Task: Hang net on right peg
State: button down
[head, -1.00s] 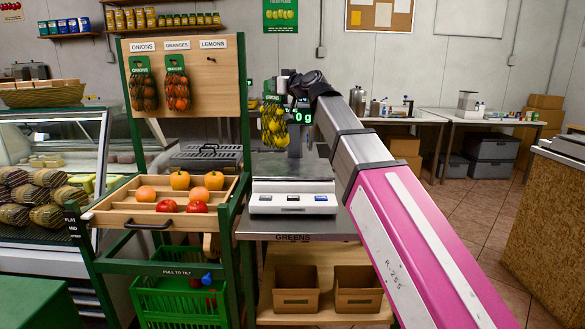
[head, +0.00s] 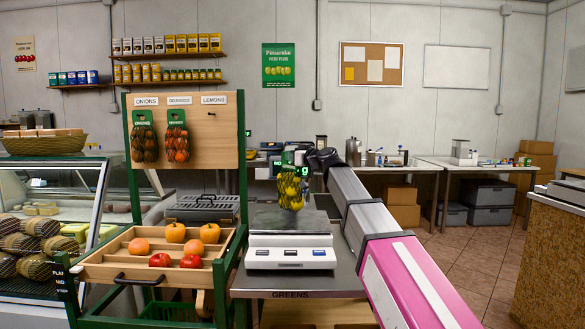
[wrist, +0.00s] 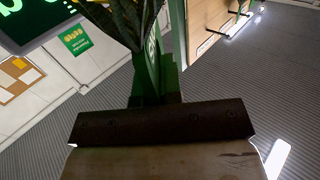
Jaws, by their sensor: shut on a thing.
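The net of yellow lemons (head: 291,190) with its green header card (head: 288,157) hangs from my gripper (head: 304,160), above the scale and right of the display board (head: 225,130). My gripper is shut on the card. In the wrist view, the green card (wrist: 170,75) stands at the jaws (wrist: 160,115), with dark netting beside it. The right peg (head: 211,113), under the LEMONS label (head: 213,100), is bare and small. The onion net (head: 144,142) and the orange net (head: 177,138) hang under their labels on the left and middle. The held net is apart from the board.
A scale (head: 291,252) stands on the counter below the held net. A sloping wooden tray (head: 120,262) with oranges and tomatoes lies below the board. The board's green post (head: 243,180) stands between the peg side and my gripper. A glass display case (head: 40,185) is at left.

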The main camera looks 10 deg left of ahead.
aim_at(293, 170)
jog(key=shift+w+d+f, duration=0.1)
jog(key=shift+w+f, duration=0.1)
jog(key=shift+f, duration=1.8)
jog(key=c, duration=1.3)
grip_release()
jog(key=shift+f, duration=0.1)
